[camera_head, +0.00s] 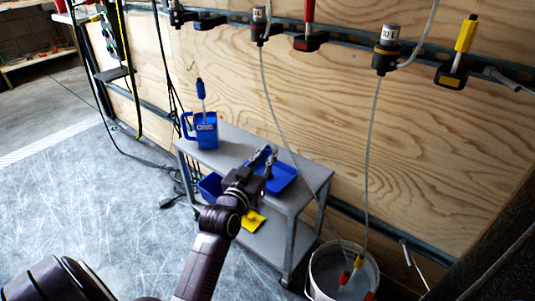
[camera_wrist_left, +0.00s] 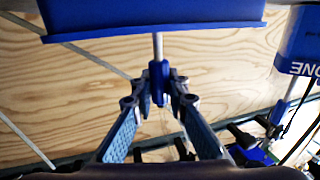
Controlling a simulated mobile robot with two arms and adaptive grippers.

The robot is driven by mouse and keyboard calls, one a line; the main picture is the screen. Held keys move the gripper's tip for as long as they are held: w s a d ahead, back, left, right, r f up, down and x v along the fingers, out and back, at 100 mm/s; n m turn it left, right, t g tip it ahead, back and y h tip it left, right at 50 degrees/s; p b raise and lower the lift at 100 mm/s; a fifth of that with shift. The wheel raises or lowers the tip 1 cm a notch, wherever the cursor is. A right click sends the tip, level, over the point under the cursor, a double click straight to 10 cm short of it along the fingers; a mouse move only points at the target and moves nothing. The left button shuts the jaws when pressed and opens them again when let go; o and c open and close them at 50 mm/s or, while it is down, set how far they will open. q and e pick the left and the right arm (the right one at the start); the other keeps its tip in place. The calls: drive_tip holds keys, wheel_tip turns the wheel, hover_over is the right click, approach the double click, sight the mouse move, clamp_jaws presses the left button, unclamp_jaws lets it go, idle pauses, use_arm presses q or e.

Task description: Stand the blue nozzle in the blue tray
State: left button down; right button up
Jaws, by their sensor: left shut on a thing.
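The blue tray (camera_head: 288,177) is on top of the grey cart, at its right part. Its blue side and rim (camera_wrist_left: 150,22) fill the top of the left wrist view, which looks upside down. My left gripper (camera_head: 266,155) is over the tray. It is shut on the blue nozzle (camera_wrist_left: 157,75), gripping its blue body between the fingertips. The nozzle's thin metal rod runs toward the tray and disappears behind the tray's edge. I cannot tell whether its tip touches the tray floor. The head view does not show the held nozzle clearly. My right gripper is not in view.
A blue jug (camera_head: 203,134) with another blue-handled rod (camera_head: 201,90) stands on the cart's (camera_head: 232,147) left end. A white bucket (camera_head: 325,275) with red and yellow nozzles is on the floor at right. Hoses hang from the wall rail. The lower shelf holds a yellow piece (camera_head: 250,220).

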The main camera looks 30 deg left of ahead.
use_arm(q)
drive_tip(key=c, duration=1.8)
unclamp_jaws()
drive_tip(key=s, duration=0.4)
drive_tip(key=s+d, duration=0.1)
drive_tip(key=s, duration=0.3)
drive_tip(key=s+d, duration=0.1)
drive_tip(key=s, duration=0.2)
drive_tip(key=shift+s+d, duration=0.1)
drive_tip(key=shift+s, duration=0.3)
drive_tip(key=shift+s+f, duration=0.1)
